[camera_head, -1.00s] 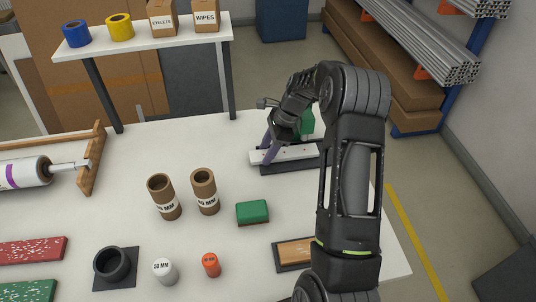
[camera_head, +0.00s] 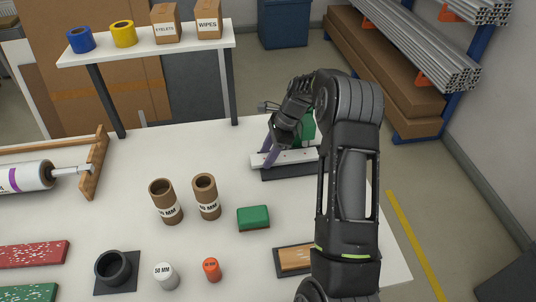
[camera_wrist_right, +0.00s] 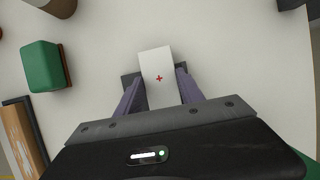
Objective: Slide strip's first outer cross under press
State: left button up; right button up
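The white strip (camera_head: 298,157) lies level over a dark block (camera_head: 290,172) at the back right of the table. In the right wrist view, the strip (camera_wrist_right: 155,62) points away from me and bears a small red cross (camera_wrist_right: 159,78). My right gripper (camera_head: 268,157) reaches down over the strip's left part. Its purple fingers (camera_wrist_right: 160,90) stand along both long edges and appear shut on it. A green body (camera_head: 308,127), apparently the press, stands behind my right wrist, mostly hidden. The strip's right end is hidden by my arm. My left gripper is out of view.
A green block (camera_head: 253,217) sits front left of the strip. Two cardboard tubes (camera_head: 207,197) stand further left. A dark tray (camera_head: 294,259) lies near the front right. A raised shelf (camera_head: 150,47) stands behind the table.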

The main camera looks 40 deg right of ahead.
jog(key=o, duration=0.4)
jog(key=shift+w+d+r, duration=0.3)
jog(key=shift+w+r, duration=0.15)
jog(key=shift+w, duration=0.05)
jog(key=shift+o, duration=0.3)
jog(key=shift+d+r, duration=0.15)
jog(key=shift+r, duration=0.05)
jog(key=v, duration=0.2)
jog(key=b+v, duration=0.1)
jog(key=v, duration=0.1)
jog(key=s+v, duration=0.1)
jog(key=v, duration=0.1)
jog(key=shift+b, duration=0.35)
jog(key=shift+s+r, duration=0.1)
jog(key=shift+r, duration=0.15)
jog(key=shift+f, duration=0.1)
